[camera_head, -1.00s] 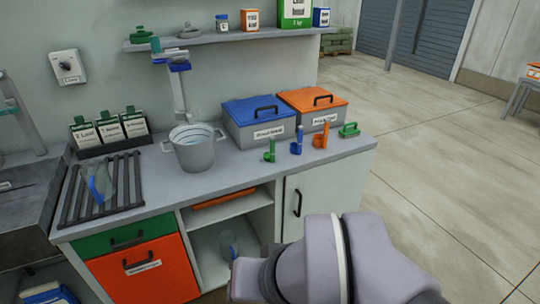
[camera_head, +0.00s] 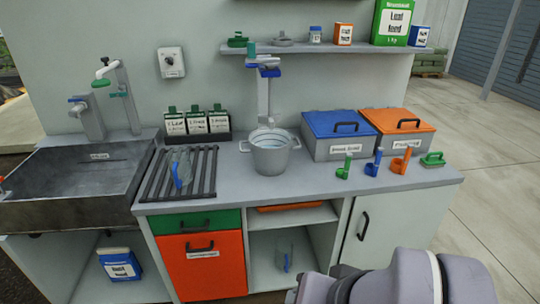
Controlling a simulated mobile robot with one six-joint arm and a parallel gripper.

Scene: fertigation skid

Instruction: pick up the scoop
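Three small upright scoop-like things stand in a row on the right of the counter (camera_head: 325,200): a green one (camera_head: 344,167), a blue one (camera_head: 373,164) and an orange one (camera_head: 401,161). Each looks like a small cup with a raised handle; I cannot tell which one the task means. My arm reaches in from the lower right, below the counter front and well apart from them. My gripper's fingers do not show.
A blue-lidded box (camera_head: 336,137) and an orange-lidded box (camera_head: 400,134) stand behind the row. A green-handled thing (camera_head: 433,160) lies right of it. A grey pot (camera_head: 271,155) stands left, beside a drying rack (camera_head: 206,175) with a clear jug (camera_head: 180,167). A sink (camera_head: 75,190) is far left.

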